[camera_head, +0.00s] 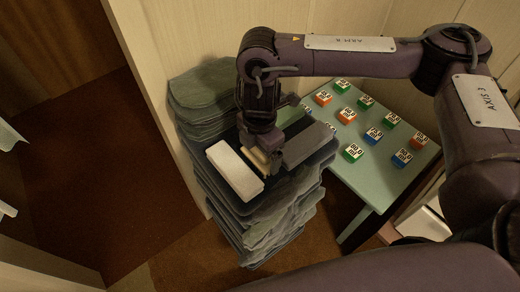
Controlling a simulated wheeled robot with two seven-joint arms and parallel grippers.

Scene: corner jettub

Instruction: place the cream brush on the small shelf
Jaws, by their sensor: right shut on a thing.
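My right gripper (262,150) points down over the top of a grey-green layered stack (220,205). It is shut on the cream brush (256,160), of which only a small pale part shows beneath the jaws. A white block (234,172) is just left of the brush, and a dark grey block (308,145) is just right of it. I cannot tell whether the brush touches the stack. A low pale green surface on legs (378,178) stands to the right; I cannot tell whether it is the small shelf. My left gripper does not show.
Several green, orange and blue labelled blocks (352,152) are spread over the pale green surface. A cream wall stands behind and left of the stack. Reddish-brown floor (75,180) lies open at left. Pale pieces (8,137) show at the left edge.

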